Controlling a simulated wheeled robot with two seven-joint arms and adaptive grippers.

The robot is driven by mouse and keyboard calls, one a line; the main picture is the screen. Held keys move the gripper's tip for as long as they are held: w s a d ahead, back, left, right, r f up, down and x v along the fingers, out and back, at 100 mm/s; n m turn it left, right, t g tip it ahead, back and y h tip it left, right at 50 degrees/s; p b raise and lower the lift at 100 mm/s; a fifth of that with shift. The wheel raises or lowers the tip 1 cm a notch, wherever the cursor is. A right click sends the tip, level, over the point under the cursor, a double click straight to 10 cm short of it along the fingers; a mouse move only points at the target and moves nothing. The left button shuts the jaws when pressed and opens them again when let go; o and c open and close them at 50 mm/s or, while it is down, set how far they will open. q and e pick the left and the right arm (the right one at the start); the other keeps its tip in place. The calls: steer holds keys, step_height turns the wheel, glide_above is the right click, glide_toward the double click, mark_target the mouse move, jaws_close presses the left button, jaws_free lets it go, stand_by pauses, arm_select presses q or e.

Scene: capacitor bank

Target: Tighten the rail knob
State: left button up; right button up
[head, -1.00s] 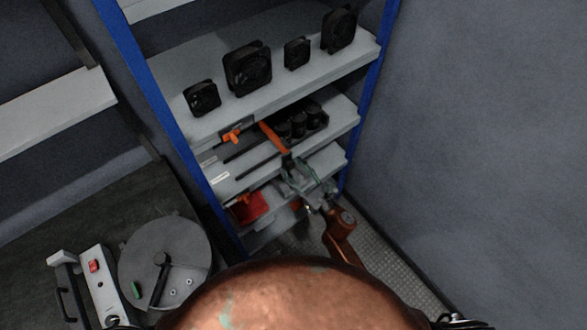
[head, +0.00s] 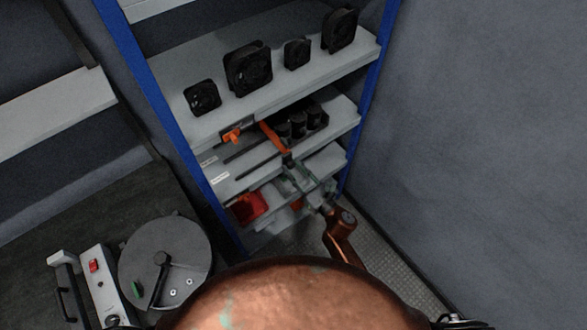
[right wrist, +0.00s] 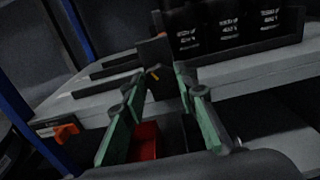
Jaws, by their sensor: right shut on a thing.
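An orange knob (head: 235,135) with a dark plate behind it sits at the left front of the shelf unit, under the edge of the fan shelf. My right gripper (head: 289,158) reaches into the rack in front of the middle shelf, right of and lower than this knob. It is shut on the near end of an orange bar-like piece (head: 273,137). In the right wrist view the green fingers (right wrist: 178,68) close together on a dark brownish block (right wrist: 153,50). An orange knob-like part (right wrist: 67,133) also shows there, apart from the fingers. My left gripper is out of view.
Several black fans (head: 247,68) stand on the shelf above. A red bin (head: 247,208) is below. A blue upright (head: 372,80) and a wall bound the right side.

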steer(key=m, duration=0.6)
steer(key=shift+m+p, duration=0.3)
steer(key=m+p, duration=0.1)
steer(key=m, duration=0.5)
steer(key=shift+d+p, duration=0.1)
steer(key=shift+p, duration=0.25)
steer(key=m+p, duration=0.2)
steer(key=m, duration=0.3)
steer(key=shift+f+m, duration=0.1)
steer(key=shift+m, duration=0.3)
steer(key=shift+f+m+p, duration=0.15)
steer(key=shift+m+p, duration=0.75)
steer(key=shift+m, duration=1.4)
steer(key=o, duration=1.2)
steer(key=shift+c, duration=0.2)
